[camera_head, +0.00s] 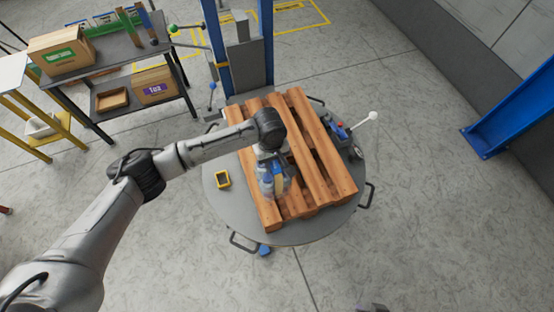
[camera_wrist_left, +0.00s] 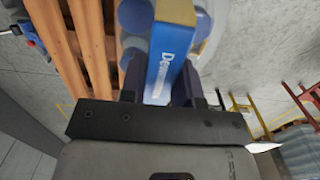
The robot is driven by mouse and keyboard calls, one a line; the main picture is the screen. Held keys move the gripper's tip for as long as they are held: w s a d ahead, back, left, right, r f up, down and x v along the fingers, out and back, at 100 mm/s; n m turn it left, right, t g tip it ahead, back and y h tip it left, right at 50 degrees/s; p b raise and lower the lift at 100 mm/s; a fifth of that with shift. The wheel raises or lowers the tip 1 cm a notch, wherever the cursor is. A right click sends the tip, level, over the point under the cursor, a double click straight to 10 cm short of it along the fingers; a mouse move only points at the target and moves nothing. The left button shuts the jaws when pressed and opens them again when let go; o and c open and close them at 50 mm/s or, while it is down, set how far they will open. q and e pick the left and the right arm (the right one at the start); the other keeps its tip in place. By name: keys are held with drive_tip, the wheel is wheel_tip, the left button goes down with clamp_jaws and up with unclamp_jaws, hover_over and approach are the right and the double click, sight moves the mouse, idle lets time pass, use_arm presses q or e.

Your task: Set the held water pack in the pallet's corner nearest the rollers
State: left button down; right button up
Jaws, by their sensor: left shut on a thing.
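The water pack (camera_head: 268,187), clear bluish bottles with a band, is at the left-front part of the wooden pallet (camera_head: 322,163) in the head view. My left gripper (camera_head: 273,166) is above it and shut on it. In the left wrist view the pack (camera_wrist_left: 172,45) shows a blue label with white letters between the dark fingers (camera_wrist_left: 168,92). Pallet slats (camera_wrist_left: 92,50) lie left of it there. I cannot tell whether the pack touches the pallet. A small dark part at the head view's bottom edge may be my right gripper (camera_head: 372,307); its jaws cannot be made out.
The pallet lies on a round grey turntable (camera_head: 222,203) with handles at its rim. A blue column (camera_head: 264,45) stands behind; a white-knobbed lever (camera_head: 372,117) stands right. A shelf with boxes (camera_head: 62,50) is far left. I cannot identify the rollers.

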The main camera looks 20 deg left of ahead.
use_arm(q)
drive_tip(key=shift+f+p, duration=0.3)
drive_tip(key=shift+f, duration=1.7)
drive_tip(key=c, duration=0.8)
unclamp_jaws()
drive_tip(key=shift+f, duration=0.1)
drive_tip(key=shift+c, duration=0.2)
drive_tip(key=r, duration=0.4)
drive_tip(key=r+b, duration=0.1)
drive_tip(key=r, duration=0.7)
drive_tip(key=shift+w+a+r, duration=0.1)
drive_tip(key=shift+w+a, duration=0.15)
drive_tip(key=shift+w, duration=0.05)
